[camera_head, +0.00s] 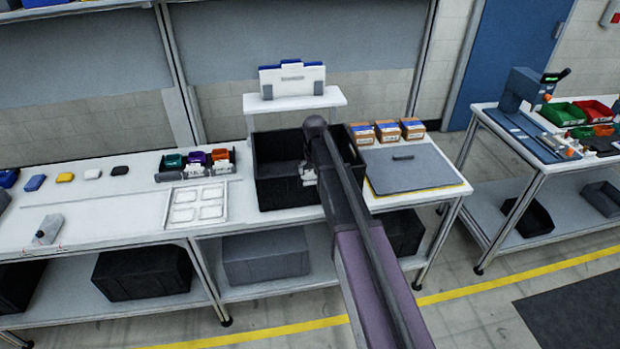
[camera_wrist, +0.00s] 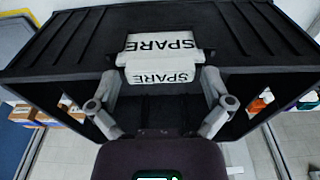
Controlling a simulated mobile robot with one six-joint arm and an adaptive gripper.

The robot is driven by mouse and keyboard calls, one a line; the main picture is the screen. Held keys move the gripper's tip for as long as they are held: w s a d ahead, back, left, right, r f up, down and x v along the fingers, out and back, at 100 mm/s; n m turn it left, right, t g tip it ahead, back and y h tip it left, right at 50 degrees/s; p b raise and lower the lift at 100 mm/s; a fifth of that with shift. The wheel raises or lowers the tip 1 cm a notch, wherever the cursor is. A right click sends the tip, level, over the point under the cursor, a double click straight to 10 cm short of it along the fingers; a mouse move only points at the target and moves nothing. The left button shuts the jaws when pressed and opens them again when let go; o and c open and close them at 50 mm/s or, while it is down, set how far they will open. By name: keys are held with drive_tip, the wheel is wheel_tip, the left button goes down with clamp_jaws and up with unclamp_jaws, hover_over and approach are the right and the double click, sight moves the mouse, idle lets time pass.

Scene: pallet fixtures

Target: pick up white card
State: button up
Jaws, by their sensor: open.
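A white card (camera_wrist: 162,48) marked "SPARE" in black lies inside the black bin (camera_wrist: 60,55). A second white "SPARE" face (camera_wrist: 160,75) shows just below it; I cannot tell whether this is a separate card. My gripper (camera_wrist: 160,88) is open, with its two grey fingers on either side of the lower white face. Whether a finger touches it I cannot tell. In the head view my gripper (camera_head: 308,173) is down in the black bin (camera_head: 285,200), and my arm hides much of the bin and the card.
The bin walls stand close around my gripper. Right of the bin are small cardboard boxes (camera_head: 387,132) and a grey panel (camera_head: 420,168). Left are a white tray (camera_head: 195,203) and coloured small bins (camera_head: 197,160). A white stand (camera_head: 292,100) rises behind the bin.

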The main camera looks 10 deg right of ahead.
drive_tip(key=c, duration=0.7)
drive_tip(key=shift+r, duration=0.1)
wheel_tip(320, 180, up, 10)
drive_tip(key=p, duration=1)
idle(0.7)
drive_tip(key=shift+f, duration=0.25)
